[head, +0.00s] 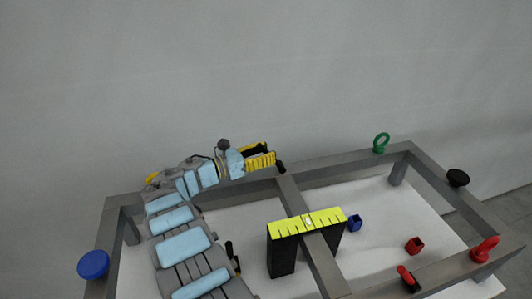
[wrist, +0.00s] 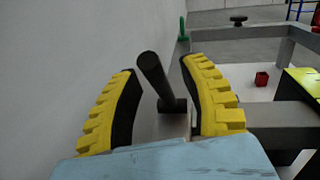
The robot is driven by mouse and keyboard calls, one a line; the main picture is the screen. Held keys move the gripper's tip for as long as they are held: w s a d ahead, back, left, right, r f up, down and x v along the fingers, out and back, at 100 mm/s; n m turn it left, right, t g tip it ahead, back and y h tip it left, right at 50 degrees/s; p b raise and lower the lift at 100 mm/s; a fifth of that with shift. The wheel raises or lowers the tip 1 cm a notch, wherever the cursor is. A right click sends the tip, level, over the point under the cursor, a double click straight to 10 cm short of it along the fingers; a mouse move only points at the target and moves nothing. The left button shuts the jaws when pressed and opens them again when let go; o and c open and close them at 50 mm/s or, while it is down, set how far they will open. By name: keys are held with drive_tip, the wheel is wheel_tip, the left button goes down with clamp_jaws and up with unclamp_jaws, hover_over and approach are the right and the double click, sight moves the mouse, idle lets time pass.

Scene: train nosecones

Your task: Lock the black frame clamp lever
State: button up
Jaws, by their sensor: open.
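The black clamp lever (wrist: 155,75) stands up between my gripper's fingers in the wrist view, its top leaning left. Its base (wrist: 172,105) sits on the grey frame, close to the right finger. My gripper (wrist: 160,85) is open, with one yellow-and-black finger on each side of the lever and a visible gap to its handle. In the head view my gripper (head: 262,156) is at the frame's back beam. A small black part (head: 281,167) shows by the fingertips there, likely the lever; the rest is hidden by the fingers.
A yellow-topped black block (head: 307,222) stands at the middle bar. Blue (head: 354,222) and red (head: 415,245) cubes lie inside. A wall is behind.

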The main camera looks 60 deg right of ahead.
drive_tip(key=shift+r, duration=0.15)
drive_tip(key=shift+r, duration=4.85)
drive_tip(key=shift+w, duration=0.1)
